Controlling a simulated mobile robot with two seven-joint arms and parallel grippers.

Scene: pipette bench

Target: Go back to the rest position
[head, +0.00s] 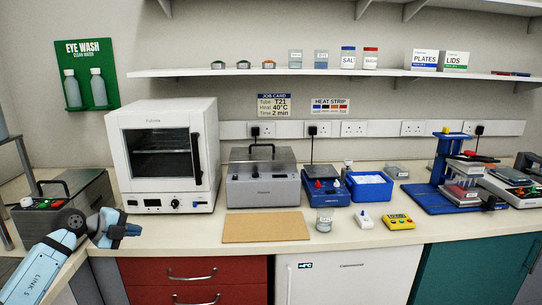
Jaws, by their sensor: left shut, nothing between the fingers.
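My left arm comes in from the lower left, and my left gripper (130,230) is at the left end of the bench. It is shut with nothing in it. It is in front of the white oven (165,160) and to the left of the brown board (265,227), apart from both as far as I can tell. My right gripper is not in view.
A grey machine with a black handle (62,205) stands close behind my left arm. A lidded grey bath (263,180), a blue block device (325,188), a glass beaker (324,220) and a yellow timer (398,221) stand along the bench (450,222).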

